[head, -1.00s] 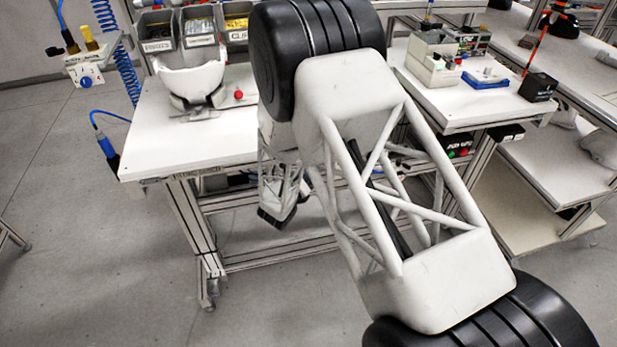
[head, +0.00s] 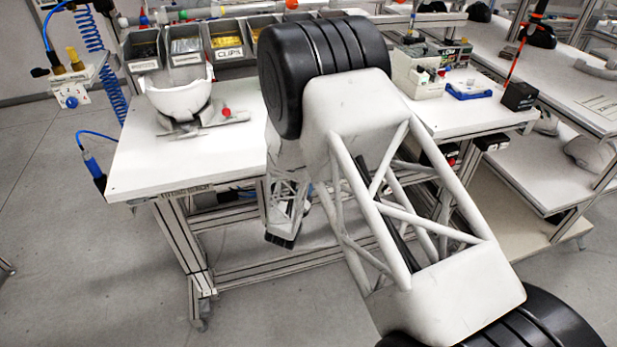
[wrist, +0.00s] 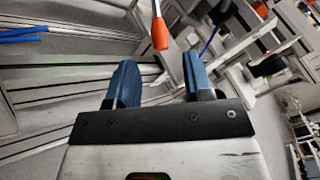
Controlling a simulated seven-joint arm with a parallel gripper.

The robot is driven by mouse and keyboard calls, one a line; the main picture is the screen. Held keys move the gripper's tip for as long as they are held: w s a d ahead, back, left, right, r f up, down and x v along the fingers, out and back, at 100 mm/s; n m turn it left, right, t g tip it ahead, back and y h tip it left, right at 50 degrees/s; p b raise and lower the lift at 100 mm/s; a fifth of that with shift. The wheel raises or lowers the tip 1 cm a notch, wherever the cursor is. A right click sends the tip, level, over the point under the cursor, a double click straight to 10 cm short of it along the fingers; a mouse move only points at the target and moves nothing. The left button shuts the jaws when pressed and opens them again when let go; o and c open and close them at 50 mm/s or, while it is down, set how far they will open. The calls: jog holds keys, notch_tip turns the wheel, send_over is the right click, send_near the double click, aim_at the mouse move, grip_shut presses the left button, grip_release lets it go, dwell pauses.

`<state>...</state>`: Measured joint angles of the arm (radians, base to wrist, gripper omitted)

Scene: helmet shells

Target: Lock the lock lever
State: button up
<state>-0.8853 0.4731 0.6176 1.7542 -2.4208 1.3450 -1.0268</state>
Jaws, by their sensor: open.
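A white helmet shell (head: 178,98) sits open side up on a grey fixture (head: 185,128) on the left workbench in the head view. A small red knob (head: 225,112) is at the fixture's right side, apparently on the lock lever. My gripper (wrist: 162,82) shows two blue fingers spread wide with nothing between them in the wrist view. In the head view the dark end of my arm (head: 284,240) hangs low by the bench's front, right of and below the fixture; its fingers cannot be made out. An orange-tipped rod (wrist: 159,34) shows beyond the fingers; I cannot tell what it is.
Parts bins (head: 228,42) line the back of the white workbench (head: 150,160). A blue air tool (head: 92,165) hangs at its left edge. My large arm links cover the bench's right part. The bench top's front left is clear.

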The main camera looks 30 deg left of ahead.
jog(key=shift+w, duration=0.1)
jog(key=w+a, duration=0.1)
jog(key=w, duration=0.6)
jog(key=shift+w+a, duration=0.2)
jog(key=shift+w, duration=0.05)
dwell(0.4)
grip_shut()
